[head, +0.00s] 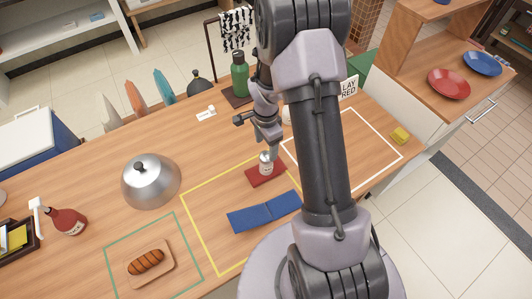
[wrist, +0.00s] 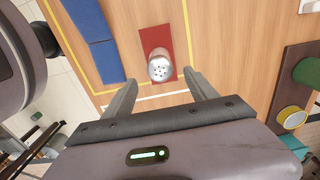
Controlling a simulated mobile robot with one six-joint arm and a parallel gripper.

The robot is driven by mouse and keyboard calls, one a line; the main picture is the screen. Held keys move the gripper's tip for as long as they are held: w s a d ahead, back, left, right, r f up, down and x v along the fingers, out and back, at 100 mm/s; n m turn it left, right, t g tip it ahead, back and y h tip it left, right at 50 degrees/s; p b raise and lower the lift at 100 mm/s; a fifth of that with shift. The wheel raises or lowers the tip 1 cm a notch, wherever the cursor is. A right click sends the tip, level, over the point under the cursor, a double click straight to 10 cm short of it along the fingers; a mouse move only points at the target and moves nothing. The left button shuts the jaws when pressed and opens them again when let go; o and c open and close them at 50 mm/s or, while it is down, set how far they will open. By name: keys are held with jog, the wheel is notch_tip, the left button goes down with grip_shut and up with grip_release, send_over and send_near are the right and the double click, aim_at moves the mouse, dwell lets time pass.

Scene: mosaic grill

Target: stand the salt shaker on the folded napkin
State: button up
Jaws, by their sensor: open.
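The salt shaker (head: 266,162), a small pale shaker with a metal top, stands upright on a small red folded cloth (head: 259,179). In the wrist view I see the shaker's holed top (wrist: 159,68) from above, with the red cloth (wrist: 156,38) under it. A blue folded cloth (head: 264,212) with a crease across it lies flat nearby; it also shows in the wrist view (wrist: 95,45). My gripper (wrist: 162,80) is open and empty. The shaker appears just beyond and between its fingertips, with gaps on both sides. The head view partly hides the fingers.
Yellow (head: 205,250), green (head: 112,240) and white (head: 388,135) outlines mark the wooden counter. A metal dome (head: 150,182), a board with a sausage-like item (head: 146,262) and a red bottle (head: 68,221) stand left. A green bottle (head: 239,75) is behind. Bare counter lies left of the red cloth.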

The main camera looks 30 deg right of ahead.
notch_tip(320, 180, up, 3)
jog(key=shift+f, duration=0.15)
jog(key=s+a+r+n+t, duration=0.1)
jog(key=s+a+r+n, duration=0.15)
jog(key=r, duration=0.45)
jog(key=s+a+r+n+t, duration=0.1)
jog(key=a+r+n, duration=0.15)
jog(key=r, duration=0.45)
jog(key=s+a+r+n+t, duration=0.1)
jog(key=s+a+r, duration=0.1)
jog(key=a+r, duration=0.35)
jog(key=s+a+r+n+t+y, duration=0.1)
jog(key=s+a+r+n, duration=0.2)
jog(key=s, duration=0.3)
jog(key=s+a+r+n+t+y, duration=0.1)
jog(key=s+a+r+n, duration=0.1)
jog(key=s+r+n, duration=0.2)
notch_tip(320, 180, up, 2)
jog(key=s, duration=0.2)
jog(key=shift+s+a+t, duration=0.35)
jog(key=shift+a+t, duration=0.05)
